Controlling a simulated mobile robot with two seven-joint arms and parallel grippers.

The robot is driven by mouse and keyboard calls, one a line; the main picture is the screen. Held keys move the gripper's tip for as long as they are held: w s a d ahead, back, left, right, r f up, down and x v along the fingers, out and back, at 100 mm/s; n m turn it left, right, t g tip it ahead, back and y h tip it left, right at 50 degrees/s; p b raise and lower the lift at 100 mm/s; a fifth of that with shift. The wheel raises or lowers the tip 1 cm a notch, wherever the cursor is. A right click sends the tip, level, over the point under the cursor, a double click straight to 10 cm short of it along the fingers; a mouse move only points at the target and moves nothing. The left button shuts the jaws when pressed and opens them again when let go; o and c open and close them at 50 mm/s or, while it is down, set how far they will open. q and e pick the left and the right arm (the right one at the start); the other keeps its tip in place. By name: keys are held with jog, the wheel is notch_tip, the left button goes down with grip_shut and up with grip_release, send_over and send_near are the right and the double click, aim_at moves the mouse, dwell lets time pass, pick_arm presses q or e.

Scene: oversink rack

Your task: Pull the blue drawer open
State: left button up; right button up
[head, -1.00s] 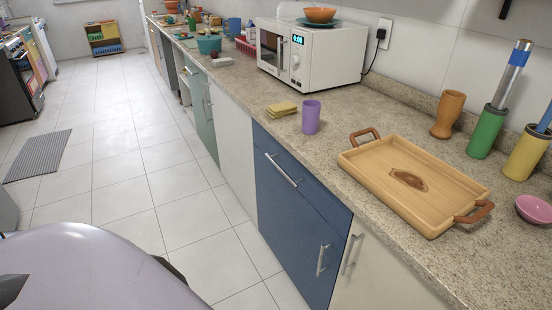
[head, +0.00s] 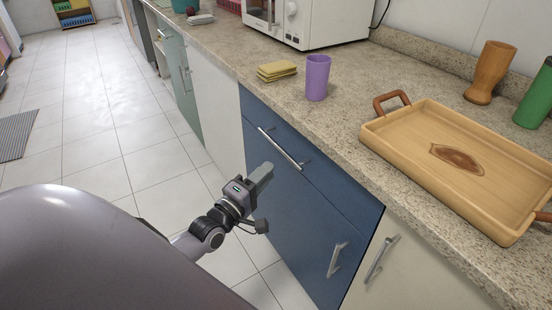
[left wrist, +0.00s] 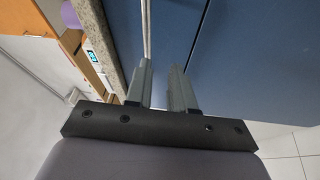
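The blue drawer (head: 310,160) is at the top of a blue cabinet under the counter and looks shut, its front flush. Its silver bar handle (head: 280,147) runs along the front. My left gripper (head: 266,170) is in front of the drawer, close to the handle and a little below it in the picture. In the left wrist view the two grey fingers (left wrist: 160,68) stand apart with nothing held between them. The silver handle (left wrist: 147,28) lies just beyond the left finger's tip; whether they touch is unclear. My right gripper is not in view.
A lower blue door with its own upright handle (head: 337,258) is below the drawer. A wooden tray (head: 400,138), a purple cup (head: 317,80), yellow sponges (head: 277,71) and a microwave (head: 325,22) stand on the counter.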

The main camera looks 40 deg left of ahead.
aim_at(276, 144)
pick_arm(q)
jog(key=shift+w+a+r+n+t+y+b, duration=0.15)
jog(key=shift+w+a+r+n, duration=0.3)
jog(key=shift+w, duration=1)
jog(key=shift+w+a+r+n+t+y+b, duration=0.15)
jog(key=shift+w+a+r+n, duration=0.25)
jog(key=shift+w, duration=1.05)
jog(key=shift+w+a+r+n+t+b, duration=0.15)
jog(key=shift+w+a+r+n, duration=0.25)
jog(key=shift+w, duration=1.05)
grip_shut()
